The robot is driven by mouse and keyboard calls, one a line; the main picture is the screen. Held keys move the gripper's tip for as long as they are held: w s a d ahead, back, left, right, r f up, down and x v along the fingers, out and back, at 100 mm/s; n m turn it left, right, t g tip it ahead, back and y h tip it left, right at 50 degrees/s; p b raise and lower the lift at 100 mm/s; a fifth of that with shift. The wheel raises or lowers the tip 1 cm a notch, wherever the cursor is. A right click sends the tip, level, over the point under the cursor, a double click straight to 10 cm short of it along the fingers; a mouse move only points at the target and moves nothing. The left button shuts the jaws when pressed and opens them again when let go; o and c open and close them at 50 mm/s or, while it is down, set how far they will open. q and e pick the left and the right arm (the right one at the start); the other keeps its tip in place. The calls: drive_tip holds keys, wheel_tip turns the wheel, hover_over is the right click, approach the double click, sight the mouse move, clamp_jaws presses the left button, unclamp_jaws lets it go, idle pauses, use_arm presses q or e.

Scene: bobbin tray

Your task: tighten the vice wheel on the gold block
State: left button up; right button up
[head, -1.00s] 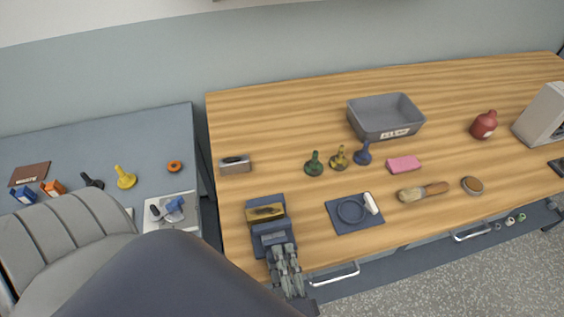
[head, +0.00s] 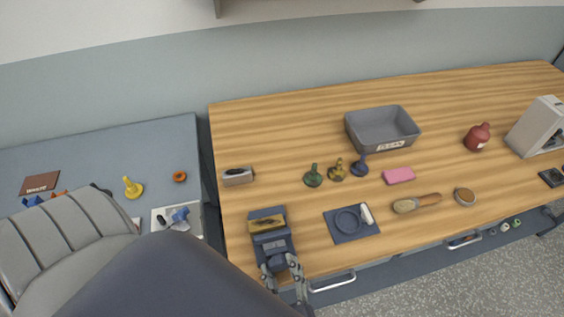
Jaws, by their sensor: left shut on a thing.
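The vice (head: 275,244) is dark blue and stands at the front left edge of the wooden bench. The gold block (head: 267,224) lies between its jaws at the far end. My left gripper (head: 283,267) is at the near end of the vice, its fingers around the place of the wheel, and it is shut on it. The wheel itself is mostly hidden by the fingers. My left arm fills the lower left of the view. My right gripper is not in view.
A dark blue mat (head: 349,237) with a ring and a white-handled item lies right of the vice. A grey box-like item (head: 238,177) is behind it. Green, yellow-patterned and blue bobbin-like pieces stand mid-bench before a grey bin (head: 411,132). Open wood lies between.

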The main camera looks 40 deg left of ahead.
use_arm(q)
drive_tip(key=shift+m, duration=0.6)
drive_tip(key=shift+s+f, duration=0.1)
drive_tip(key=shift+f, duration=0.1)
idle(0.9)
drive_tip(key=o, duration=1.1)
drive_tip(key=shift+c, duration=0.2)
drive_tip(key=shift+r, duration=0.2)
wheel_tip(320, 180, up, 10)
drive_tip(key=shift+f, duration=0.1)
